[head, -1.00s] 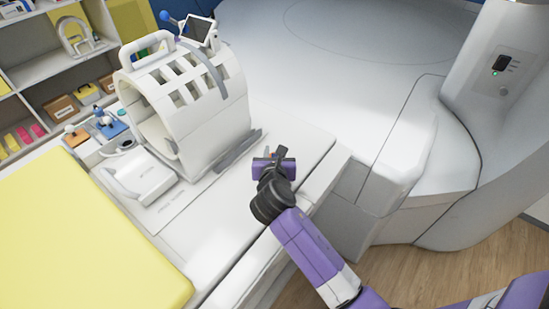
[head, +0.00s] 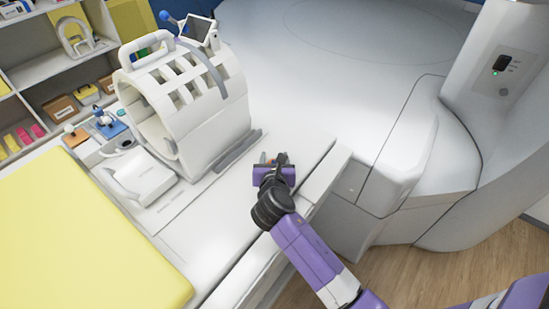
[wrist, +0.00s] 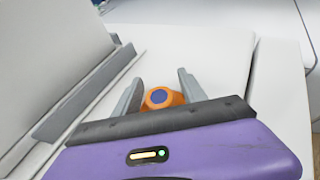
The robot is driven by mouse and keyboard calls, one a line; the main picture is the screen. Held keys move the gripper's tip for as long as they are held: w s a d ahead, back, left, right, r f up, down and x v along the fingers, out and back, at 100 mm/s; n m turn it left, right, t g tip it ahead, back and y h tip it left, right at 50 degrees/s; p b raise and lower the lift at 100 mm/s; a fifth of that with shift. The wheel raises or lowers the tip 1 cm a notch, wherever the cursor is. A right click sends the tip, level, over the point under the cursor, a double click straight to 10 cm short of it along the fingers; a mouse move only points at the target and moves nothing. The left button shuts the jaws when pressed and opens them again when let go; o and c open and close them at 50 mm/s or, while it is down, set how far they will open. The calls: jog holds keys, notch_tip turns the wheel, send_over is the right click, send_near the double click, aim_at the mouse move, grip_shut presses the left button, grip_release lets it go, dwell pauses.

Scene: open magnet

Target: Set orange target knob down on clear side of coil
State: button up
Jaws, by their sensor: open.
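The orange target knob (wrist: 162,98) has a blue round top and stands on the white table, on the right side of the coil. In the wrist view it sits between the spread fingers of my gripper (wrist: 160,78), close to the palm edge, which hides its lower part. I cannot tell whether a finger touches it. In the head view only a small bit of the knob (head: 271,161) shows past my gripper (head: 274,158). The white slotted coil (head: 195,110) stands to the left, apart from my gripper.
A grey rail (head: 236,150) runs along the coil's base. A white box (head: 143,174) and small parts lie left of the coil. A yellow pad (head: 85,235) is at lower left. Bare table (head: 215,225) lies in front of the coil; the scanner housing (head: 400,150) rises at right.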

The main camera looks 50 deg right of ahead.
jog(key=shift+r, duration=0.15)
jog(key=v, duration=1.2)
jog(key=shift+r, duration=0.1)
